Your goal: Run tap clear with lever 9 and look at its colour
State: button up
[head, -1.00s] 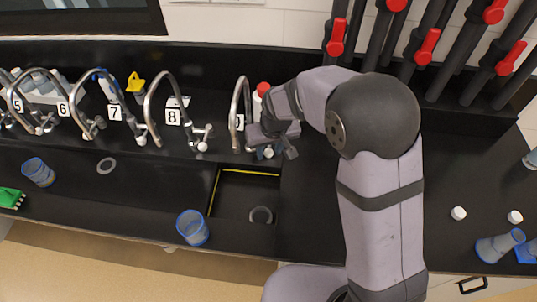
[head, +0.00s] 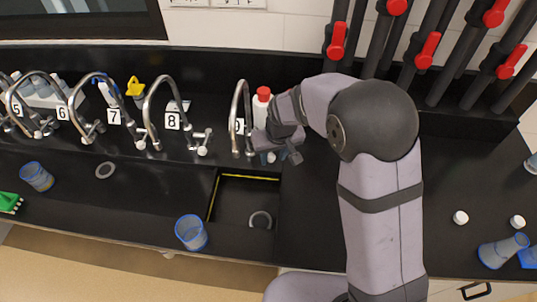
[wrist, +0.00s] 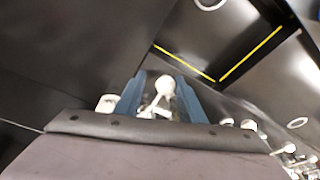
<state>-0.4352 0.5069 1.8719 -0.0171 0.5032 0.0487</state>
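The curved metal tap (head: 236,110) to the right of tap 8 (head: 160,105) has its number label mostly hidden, so I cannot read it. My gripper (head: 292,155) is just right of this tap, above the bench, partly hidden by my arm. In the wrist view, its two blue-grey fingers (wrist: 163,95) are apart. A white-knobbed lever (wrist: 166,86) shows between them, with gaps at both sides. I cannot tell whether the lever touches a finger. No water is visible at the spout.
A yellow-edged sink opening (head: 212,195) lies in front of the tap. A blue-rimmed cup (head: 191,233) stands left of it. A red-capped white bottle (head: 262,105) stands behind my gripper. Red-handled pipes (head: 427,48) rise at the back right.

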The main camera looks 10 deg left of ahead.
jog(key=shift+w+d, duration=0.35)
jog(key=shift+d, duration=0.45)
jog(key=shift+w+d, duration=0.4)
jog(key=shift+d, duration=0.35)
jog(key=shift+w+d, duration=0.35)
jog(key=shift+d, duration=0.45)
jog(key=shift+s, duration=0.1)
dwell(1.6)
jog(key=shift+s+a+p, duration=0.1)
jog(key=shift+s+a, duration=0.35)
jog(key=shift+a, duration=0.65)
jog(key=shift+s+a+p, duration=0.15)
jog(key=shift+s+a, duration=0.25)
jog(key=shift+a, duration=0.65)
jog(key=shift+s+a+p, duration=0.1)
jog(key=shift+s+a, duration=0.35)
jog(key=shift+a, duration=0.65)
jog(key=shift+w+d, duration=0.1)
jog(key=shift+d, duration=0.25)
jog(key=p+v, duration=0.5)
jog(key=v, duration=0.2)
